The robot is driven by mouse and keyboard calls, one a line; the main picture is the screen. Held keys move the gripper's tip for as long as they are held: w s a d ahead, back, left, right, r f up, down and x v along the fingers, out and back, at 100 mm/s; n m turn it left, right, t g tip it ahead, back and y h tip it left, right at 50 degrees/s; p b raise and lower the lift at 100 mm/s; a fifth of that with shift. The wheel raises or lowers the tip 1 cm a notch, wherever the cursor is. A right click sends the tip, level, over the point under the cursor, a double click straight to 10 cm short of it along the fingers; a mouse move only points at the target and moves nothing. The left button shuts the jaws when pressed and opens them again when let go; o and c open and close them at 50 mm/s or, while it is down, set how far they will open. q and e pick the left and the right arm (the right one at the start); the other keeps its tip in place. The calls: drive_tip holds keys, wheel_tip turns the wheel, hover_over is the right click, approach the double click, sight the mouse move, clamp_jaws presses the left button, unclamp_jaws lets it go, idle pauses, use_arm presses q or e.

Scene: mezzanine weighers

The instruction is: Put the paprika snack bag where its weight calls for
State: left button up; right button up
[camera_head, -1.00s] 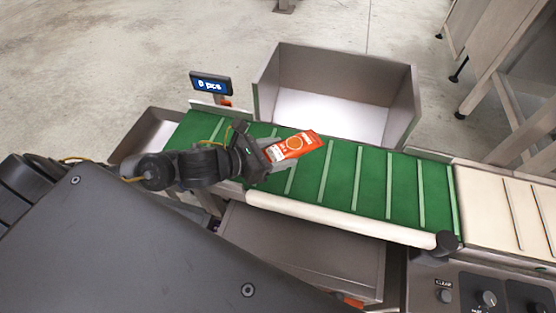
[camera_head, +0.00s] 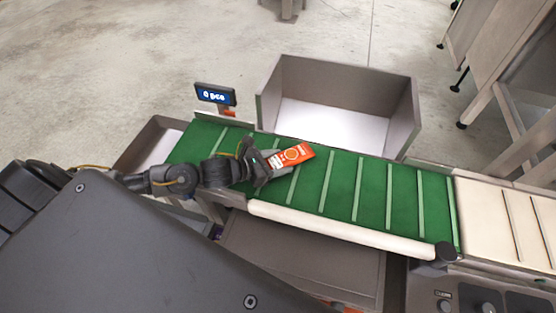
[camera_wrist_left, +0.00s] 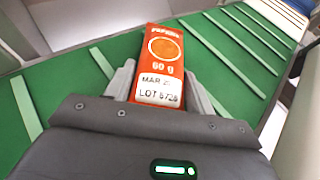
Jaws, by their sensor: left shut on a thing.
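The paprika snack bag is orange-red with a white label (camera_head: 291,157). In the left wrist view the bag (camera_wrist_left: 162,62) reads "60 g", "MAR 2" and a LOT number. My left gripper (camera_head: 268,164) is shut on its near end, one finger on each side, over the green belt (camera_head: 340,185). I cannot tell whether the bag touches the belt. A display (camera_head: 214,95) behind the belt reads "0 pcs". My right gripper is not in view.
A large open grey bin (camera_head: 340,112) stands behind the belt, empty as far as I see. A cream conveyor (camera_head: 505,220) and a knob panel (camera_head: 470,295) are at right.

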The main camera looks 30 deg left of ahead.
use_arm(q)
drive_tip(key=shift+f, duration=0.2)
drive_tip(key=o, duration=1.1)
drive_tip(key=shift+c, duration=0.2)
